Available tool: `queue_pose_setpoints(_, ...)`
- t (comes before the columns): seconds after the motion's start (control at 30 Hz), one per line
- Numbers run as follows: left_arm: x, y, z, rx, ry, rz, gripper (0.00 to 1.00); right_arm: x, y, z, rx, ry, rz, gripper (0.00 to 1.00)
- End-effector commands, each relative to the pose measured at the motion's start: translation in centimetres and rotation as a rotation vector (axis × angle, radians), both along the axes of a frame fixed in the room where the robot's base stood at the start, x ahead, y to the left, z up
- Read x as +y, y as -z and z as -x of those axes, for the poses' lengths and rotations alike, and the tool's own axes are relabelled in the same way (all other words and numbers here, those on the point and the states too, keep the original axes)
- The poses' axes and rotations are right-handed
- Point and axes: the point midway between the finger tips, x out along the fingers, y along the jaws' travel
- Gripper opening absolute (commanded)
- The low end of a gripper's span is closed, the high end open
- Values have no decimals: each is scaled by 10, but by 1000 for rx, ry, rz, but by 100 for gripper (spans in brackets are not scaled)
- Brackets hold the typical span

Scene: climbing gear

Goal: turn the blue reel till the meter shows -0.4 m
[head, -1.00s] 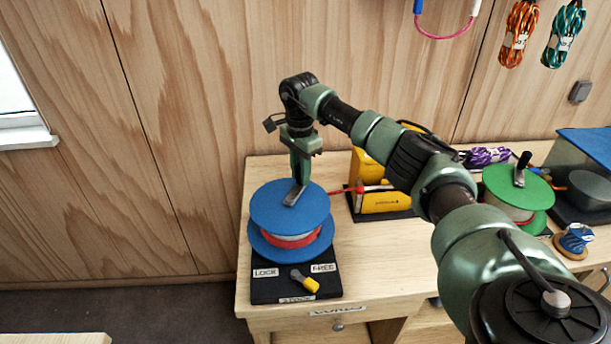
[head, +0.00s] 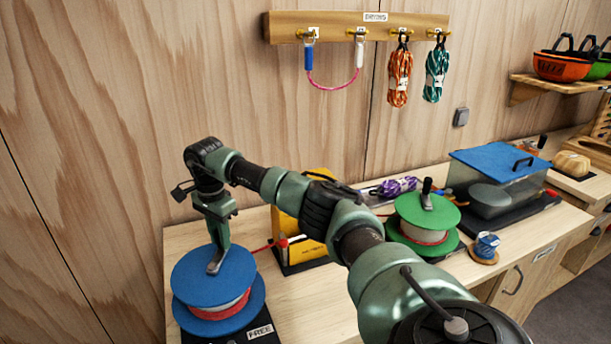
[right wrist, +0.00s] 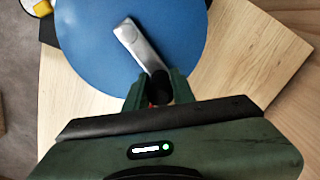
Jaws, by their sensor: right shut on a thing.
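The blue reel (head: 213,280) stands at the left end of the bench, with red and white line wound between its discs. A metal crank arm (head: 215,264) lies across its top disc and also shows in the right wrist view (right wrist: 137,42). My right gripper (head: 219,242) comes down from above and is shut on the crank's dark handle (right wrist: 158,88), mostly hidden between the fingers. The yellow meter (head: 290,236) stands behind my arm, to the right of the reel. Its reading cannot be seen. My left gripper is not in view.
A green reel (head: 424,212), a purple rope bundle (head: 397,187) and a blue-lidded clear box (head: 500,160) stand to the right on the bench. A small blue spool (head: 486,244) is near the front edge. A rope rack (head: 350,27) hangs on the wall.

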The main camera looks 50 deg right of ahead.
Motion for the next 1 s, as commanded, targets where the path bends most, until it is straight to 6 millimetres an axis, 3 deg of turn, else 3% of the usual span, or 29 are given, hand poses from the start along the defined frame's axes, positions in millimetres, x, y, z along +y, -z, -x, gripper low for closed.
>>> queue_pose_setpoints(0.4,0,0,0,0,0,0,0,0,1,0,1,0,0,0)
queue_pose_setpoints(0.43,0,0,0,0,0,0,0,0,1,0,1,0,0,33)
queue_pose_setpoints(0.5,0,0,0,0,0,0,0,0,1,0,1,0,0,50)
queue_pose_setpoints(0.83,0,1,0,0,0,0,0,0,-1,0,0,0,0,50)
queue_pose_setpoints(1.0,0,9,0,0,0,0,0,0,-18,-1,-4,-1,0,50)
